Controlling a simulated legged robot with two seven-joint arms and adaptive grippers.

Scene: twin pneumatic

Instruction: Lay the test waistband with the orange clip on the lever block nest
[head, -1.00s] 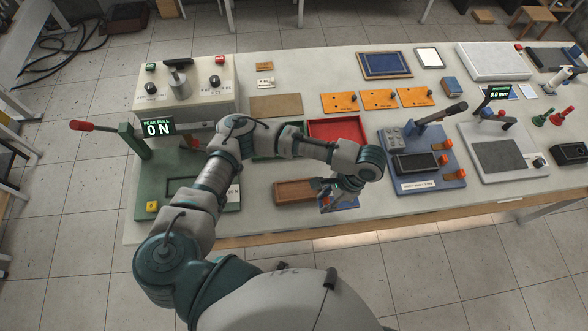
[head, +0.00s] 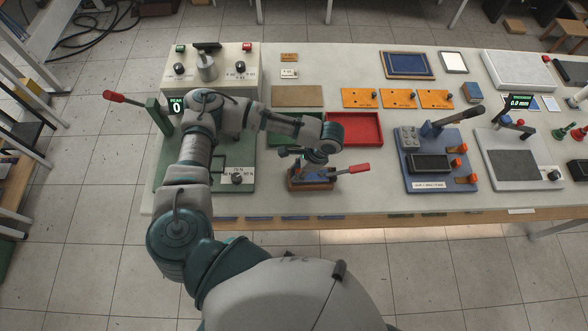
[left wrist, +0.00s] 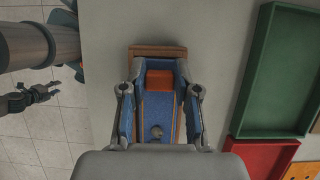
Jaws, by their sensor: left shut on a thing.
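The test waistband (left wrist: 166,105) is a blue strip with orange edges in the left wrist view. Its orange clip (left wrist: 160,80) is at the far end, inside a brown wooden tray (left wrist: 157,51). My left gripper (left wrist: 160,98) is shut on the waistband, one finger along each long side. In the head view my left gripper (head: 312,166) is low over the wooden tray (head: 312,186) and hides most of the strip. A blue fixture with a lever and a dark recess (head: 431,164), which looks like the lever block nest, stands to the right. A dark claw (left wrist: 38,97), perhaps my right gripper, is small and unclear.
A green fixture (head: 165,172) stands at left. The table between the wooden tray and the blue fixture looks clear.

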